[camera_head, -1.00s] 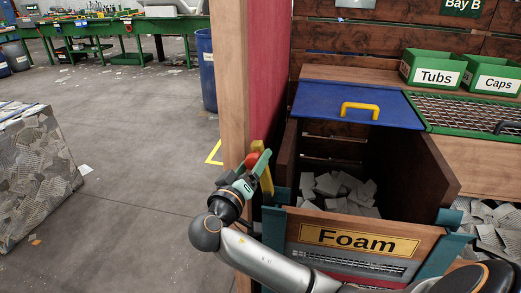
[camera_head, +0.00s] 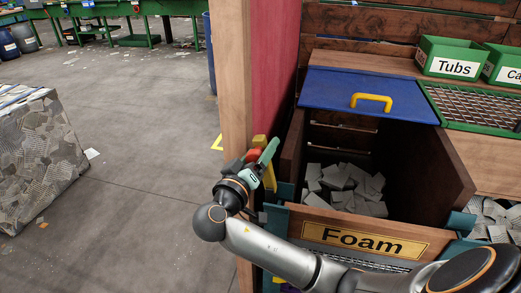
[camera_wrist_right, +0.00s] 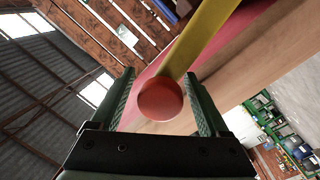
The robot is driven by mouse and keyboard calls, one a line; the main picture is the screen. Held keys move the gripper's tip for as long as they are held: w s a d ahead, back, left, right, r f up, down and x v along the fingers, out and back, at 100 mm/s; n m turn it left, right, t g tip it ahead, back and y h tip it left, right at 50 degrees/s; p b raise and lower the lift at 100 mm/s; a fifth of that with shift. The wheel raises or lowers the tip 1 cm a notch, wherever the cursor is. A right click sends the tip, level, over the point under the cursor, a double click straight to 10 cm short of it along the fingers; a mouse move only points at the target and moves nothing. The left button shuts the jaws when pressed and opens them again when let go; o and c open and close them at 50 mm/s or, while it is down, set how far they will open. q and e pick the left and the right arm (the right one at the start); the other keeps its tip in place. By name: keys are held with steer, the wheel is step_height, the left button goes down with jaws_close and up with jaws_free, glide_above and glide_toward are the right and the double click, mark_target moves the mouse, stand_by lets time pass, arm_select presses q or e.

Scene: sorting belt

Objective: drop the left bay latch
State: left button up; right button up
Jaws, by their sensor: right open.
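The latch is a yellow bar (camera_head: 269,178) with a red knob (camera_head: 254,155), on the side of the wooden post left of the Foam bay. In the right wrist view the red knob (camera_wrist_right: 160,100) sits between my two fingers, with the yellow bar (camera_wrist_right: 200,40) running up behind it. My right gripper (camera_head: 251,158) is open around the knob; gaps show on both sides of it, so the fingers do not look closed on it. It also shows in the wrist view (camera_wrist_right: 160,80). My left gripper is out of view.
The wooden post (camera_head: 236,80) stands close beside my right gripper. The Foam bin (camera_head: 365,241) holds grey pieces, with a blue lid (camera_head: 330,87) behind it. Green Tubs (camera_head: 455,57) and Caps boxes stand at the back right. Open floor (camera_head: 140,140) lies left, beside a bale (camera_head: 35,150).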

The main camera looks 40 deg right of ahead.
jaws_close()
stand_by(0.5)
steer(key=shift+d, duration=0.1)
